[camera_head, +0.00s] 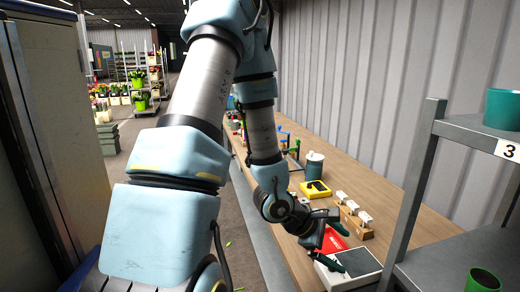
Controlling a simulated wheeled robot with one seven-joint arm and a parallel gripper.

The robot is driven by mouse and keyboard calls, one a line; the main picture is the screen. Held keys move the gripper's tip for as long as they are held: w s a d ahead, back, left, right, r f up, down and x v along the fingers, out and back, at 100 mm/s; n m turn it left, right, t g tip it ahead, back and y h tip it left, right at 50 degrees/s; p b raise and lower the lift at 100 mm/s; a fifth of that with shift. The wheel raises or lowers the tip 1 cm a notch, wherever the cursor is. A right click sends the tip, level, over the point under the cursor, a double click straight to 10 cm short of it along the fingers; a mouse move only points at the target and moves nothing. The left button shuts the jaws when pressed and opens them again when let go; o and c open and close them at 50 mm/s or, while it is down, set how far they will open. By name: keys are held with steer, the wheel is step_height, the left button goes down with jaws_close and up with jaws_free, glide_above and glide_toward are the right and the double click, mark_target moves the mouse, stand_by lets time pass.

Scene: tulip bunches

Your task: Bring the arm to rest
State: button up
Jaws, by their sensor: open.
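My arm reaches from the top of the head view down over the long wooden bench (385,197). My gripper (336,238) is at its lower end, above the bench's near part. Its dark fingers are spread apart, and I see nothing held between them. A red item (333,241) shows behind the fingers. A white-rimmed tray with a dark inside (360,262) lies just below and right of the gripper. Whether the lower finger touches the tray, I cannot tell.
A metal shelf (425,185) with green pots (503,108) stands close on the right. On the bench are a yellow box (315,190), a grey-green canister (314,165) and a wooden block holding white pieces (355,215). A corrugated wall (375,80) runs behind. Flower trolleys (152,75) stand far left.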

steer(key=w+a+r+m+t+y, duration=0.1)
steer(key=w+a+m+y, duration=0.2)
steer(key=a, duration=0.5)
steer(key=w+a+r+m+t+y, duration=0.2)
steer(key=w+a+m+y, duration=0.15)
steer(key=a, duration=0.35)
steer(key=s+a+r+m+g+y, duration=0.2)
steer(key=s+a+r+m, duration=0.3)
steer(key=a, duration=0.5)
steer(key=shift+s+a+r+m+g, duration=0.3)
steer(key=shift+r+m+g, duration=0.1)
steer(key=shift+r+m, duration=0.3)
steer(key=shift+y, duration=0.25)
